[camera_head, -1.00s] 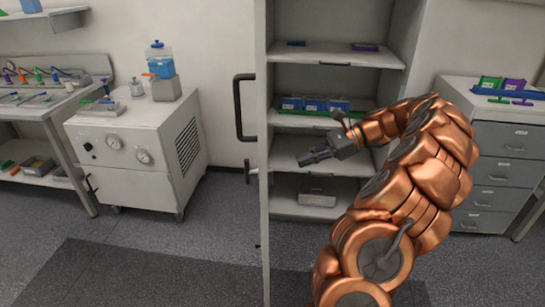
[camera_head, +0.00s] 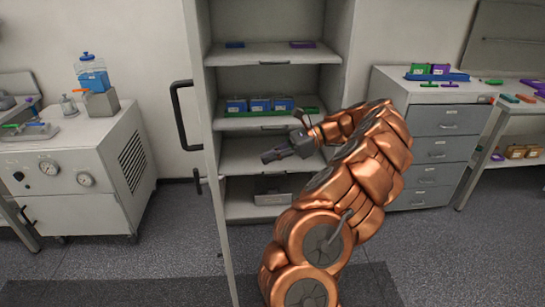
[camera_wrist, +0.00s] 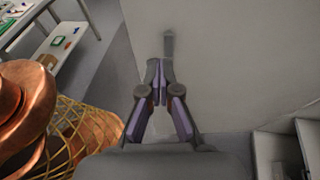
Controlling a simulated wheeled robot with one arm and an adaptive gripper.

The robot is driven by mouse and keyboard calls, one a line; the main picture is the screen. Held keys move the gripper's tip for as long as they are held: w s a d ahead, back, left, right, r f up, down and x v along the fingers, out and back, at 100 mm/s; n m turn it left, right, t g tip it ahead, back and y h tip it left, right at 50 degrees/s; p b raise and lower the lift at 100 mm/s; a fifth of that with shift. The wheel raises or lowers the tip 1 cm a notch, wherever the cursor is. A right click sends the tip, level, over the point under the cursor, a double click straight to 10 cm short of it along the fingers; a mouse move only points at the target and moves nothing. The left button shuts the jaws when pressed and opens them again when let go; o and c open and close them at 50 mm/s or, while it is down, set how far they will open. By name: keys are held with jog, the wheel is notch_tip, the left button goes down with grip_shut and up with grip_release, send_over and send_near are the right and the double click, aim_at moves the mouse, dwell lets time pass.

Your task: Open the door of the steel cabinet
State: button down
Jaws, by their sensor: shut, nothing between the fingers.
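The steel cabinet (camera_head: 280,51) stands open in the head view, its shelves showing. Its door (camera_head: 210,170) stands swung out toward me at the left of the opening, seen nearly edge-on. A long dark handle (camera_head: 181,115) is on the door's left, outer side. My gripper (camera_head: 268,157) is shut and empty, in front of the middle shelves and to the right of the door, on its inner side. In the wrist view my closed fingertips (camera_wrist: 160,68) point toward a broad plain grey surface, likely the door's inner face. I cannot tell whether they touch it.
Blue boxes (camera_head: 260,105) sit on a cabinet shelf. A wheeled grey machine (camera_head: 75,170) stands left of the door, with floor between. A drawer unit (camera_head: 440,125) stands right of the cabinet, and a workbench (camera_head: 520,115) beyond it.

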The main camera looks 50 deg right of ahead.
jog(key=r+p+x, duration=0.1)
jog(key=p+x, duration=0.2)
jog(key=x, duration=0.9)
jog(key=shift+w+a+r, duration=0.1)
dwell(0.4)
